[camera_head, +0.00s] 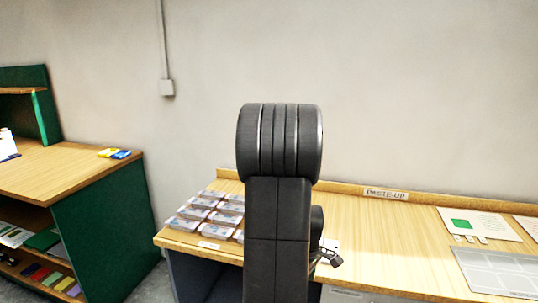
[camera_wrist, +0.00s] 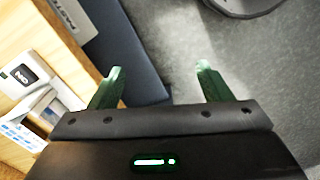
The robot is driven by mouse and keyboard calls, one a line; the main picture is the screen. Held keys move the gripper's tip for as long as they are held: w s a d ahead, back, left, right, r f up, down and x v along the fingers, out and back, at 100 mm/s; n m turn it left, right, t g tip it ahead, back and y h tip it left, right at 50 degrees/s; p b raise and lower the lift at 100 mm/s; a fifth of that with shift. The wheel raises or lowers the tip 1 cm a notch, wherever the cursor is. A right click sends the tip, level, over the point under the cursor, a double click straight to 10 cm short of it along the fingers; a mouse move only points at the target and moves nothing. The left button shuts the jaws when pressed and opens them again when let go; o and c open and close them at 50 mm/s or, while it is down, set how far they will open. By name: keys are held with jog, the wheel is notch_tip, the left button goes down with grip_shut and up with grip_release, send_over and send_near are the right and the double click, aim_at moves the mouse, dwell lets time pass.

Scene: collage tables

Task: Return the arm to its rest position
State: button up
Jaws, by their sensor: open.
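My arm rises in the middle of the head view, its dark links in front of the wooden paste-up table (camera_head: 390,240). Part of my gripper (camera_head: 331,257) shows small and dark beside the arm, over the table's front side. In the wrist view my gripper (camera_wrist: 158,85) has two green fingers spread apart with nothing between them. Grey floor and a dark blue panel lie beyond the fingers.
Several small packs (camera_head: 208,212) sit on the table left of my arm. A sheet with a green square (camera_head: 478,224) and a grey grid board (camera_head: 500,271) lie at right. A green-sided shelf unit (camera_head: 105,230) stands at left.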

jog(key=shift+w+a+f+m, duration=0.3)
jog(key=shift+a+f+m, duration=0.3)
jog(key=shift+m, duration=0.2)
